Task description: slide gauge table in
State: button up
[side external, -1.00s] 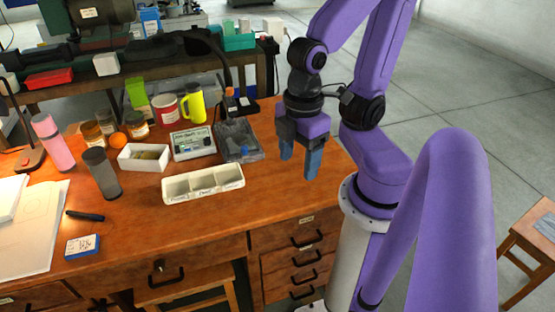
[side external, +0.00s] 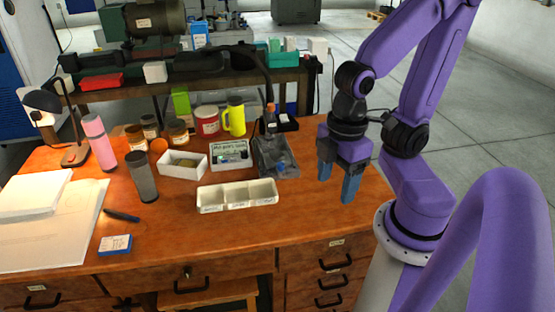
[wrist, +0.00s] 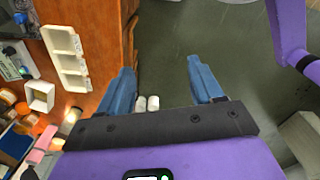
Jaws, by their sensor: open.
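I cannot tell for sure which thing is the gauge table. A pale, flat box with a green printed face (side external: 230,149) lies on the wooden desk (side external: 215,240), behind the white three-part tray (side external: 237,195); its print is too small to read. It also shows at the left edge of the wrist view (wrist: 14,62). My gripper (side external: 336,182) hangs over the right part of the desk, right of the tray, with its blue fingers pointing down. In the wrist view the fingers (wrist: 160,68) are wide apart with nothing held.
A grey tray (side external: 276,158) lies beside the pale box. Drawers (side external: 335,264) line the desk's front right. The desk top under my gripper is clear.

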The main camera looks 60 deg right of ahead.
dwell(0.3)
jog(key=shift+c, duration=1.3)
jog(key=w+f+h, duration=0.3)
jog(key=w+h, duration=0.1)
jog(key=w, duration=0.6)
jog(key=n+h, duration=0.5)
jog(key=h, duration=0.5)
send_near(279, 165)
jog(key=x, duration=0.9)
